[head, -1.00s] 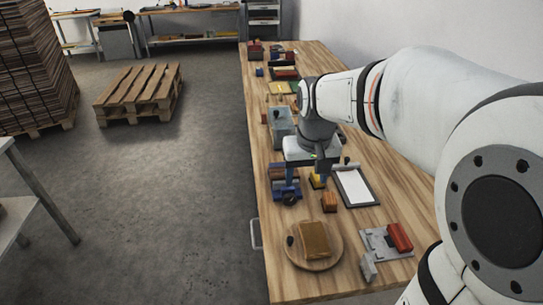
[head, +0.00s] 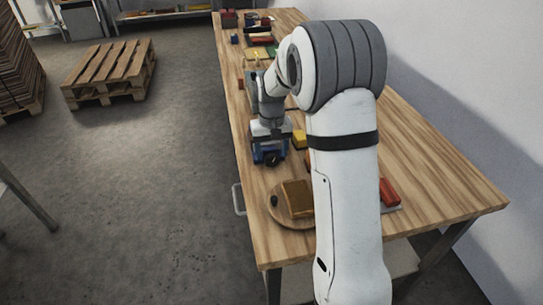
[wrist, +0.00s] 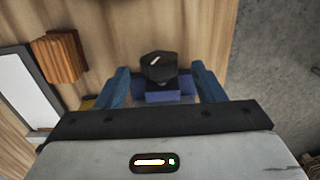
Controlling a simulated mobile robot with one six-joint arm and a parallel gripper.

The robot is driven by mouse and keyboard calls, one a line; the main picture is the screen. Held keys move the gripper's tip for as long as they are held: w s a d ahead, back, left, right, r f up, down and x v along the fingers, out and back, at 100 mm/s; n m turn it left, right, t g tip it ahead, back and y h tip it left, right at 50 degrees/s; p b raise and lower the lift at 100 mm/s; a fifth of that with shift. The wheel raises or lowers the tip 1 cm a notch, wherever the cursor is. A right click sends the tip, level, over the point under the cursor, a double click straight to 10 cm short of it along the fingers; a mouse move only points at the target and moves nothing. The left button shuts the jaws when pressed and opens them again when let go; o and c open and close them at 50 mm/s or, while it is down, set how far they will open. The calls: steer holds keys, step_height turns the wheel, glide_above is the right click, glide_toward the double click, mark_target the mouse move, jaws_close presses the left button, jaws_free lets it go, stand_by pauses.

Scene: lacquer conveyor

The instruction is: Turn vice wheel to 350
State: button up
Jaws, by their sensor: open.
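The vice (head: 268,158) is a small blue unit near the left edge of the workbench, partly covered by my gripper (head: 269,138). Its wheel is a dark knob facing the front edge side; in the wrist view the black wheel (wrist: 158,67) shows a short white mark on top, above a dark blue vice body (wrist: 168,96). My gripper (wrist: 159,76) is open, with one blue finger on each side of the wheel. I see gaps between the fingers and the wheel. The dial reading cannot be read.
A round wooden board (head: 288,217) with a brown block (head: 297,198) stands in front of the vice. A yellow block (head: 299,139) and a red block (head: 389,192) are to its right. A ridged wooden block (wrist: 60,57) and a clipboard (wrist: 24,98) lie beside it.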

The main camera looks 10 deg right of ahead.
steer(key=shift+f, duration=1.05)
steer(key=c, duration=1)
